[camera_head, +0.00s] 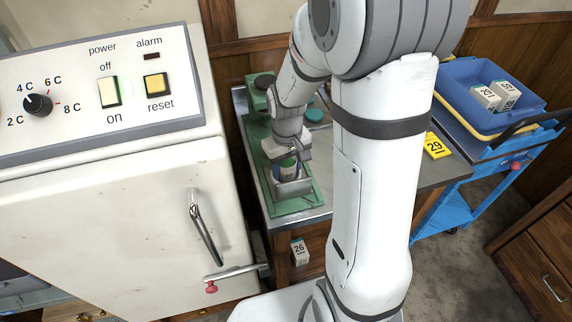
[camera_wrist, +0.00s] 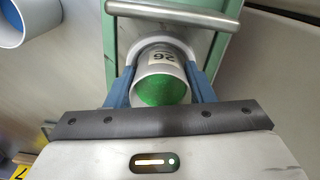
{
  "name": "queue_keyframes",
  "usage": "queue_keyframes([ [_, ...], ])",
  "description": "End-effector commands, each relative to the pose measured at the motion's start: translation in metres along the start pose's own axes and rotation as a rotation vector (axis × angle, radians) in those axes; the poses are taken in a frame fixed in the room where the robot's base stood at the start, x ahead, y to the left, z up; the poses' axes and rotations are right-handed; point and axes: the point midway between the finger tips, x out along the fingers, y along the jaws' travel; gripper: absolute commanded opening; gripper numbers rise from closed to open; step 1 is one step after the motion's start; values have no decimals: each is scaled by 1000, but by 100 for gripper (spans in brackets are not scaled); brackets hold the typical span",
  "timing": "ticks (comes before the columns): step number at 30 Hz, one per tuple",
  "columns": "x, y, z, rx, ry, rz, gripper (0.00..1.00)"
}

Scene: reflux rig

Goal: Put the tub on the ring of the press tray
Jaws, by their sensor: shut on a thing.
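The tub (camera_wrist: 160,84) is a pale cylinder with green contents and a label reading 26. In the wrist view it sits between the blue fingers of my gripper (camera_wrist: 160,82), which is shut on it. A pale curved rim (camera_wrist: 166,43) shows just beyond the tub, over the green press tray (camera_wrist: 116,35); I cannot tell whether the tub touches it. In the head view my gripper (camera_head: 287,172) is low over the green tray (camera_head: 306,205) on the bench. The tub there is small and partly hidden by the gripper.
A metal bar (camera_wrist: 175,14) crosses beyond the tub. A white cabinet (camera_head: 110,220) with a control panel stands left of the bench. A blue cart (camera_head: 460,80) with a bin and numbered boxes is at right. A yellow tag 29 (camera_head: 436,146) lies on the bench.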

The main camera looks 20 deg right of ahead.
Motion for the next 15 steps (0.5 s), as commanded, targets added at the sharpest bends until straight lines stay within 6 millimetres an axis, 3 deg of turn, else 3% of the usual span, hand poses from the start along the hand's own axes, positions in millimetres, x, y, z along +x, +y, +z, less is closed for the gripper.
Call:
queue_keyframes([
  [3,4,0,0,0,0,0,24],
  [4,3,0,0,0,0,0,51],
  [11,2,0,0,-1,0,0,70],
  [15,2,0,0,-1,0,0,70],
])
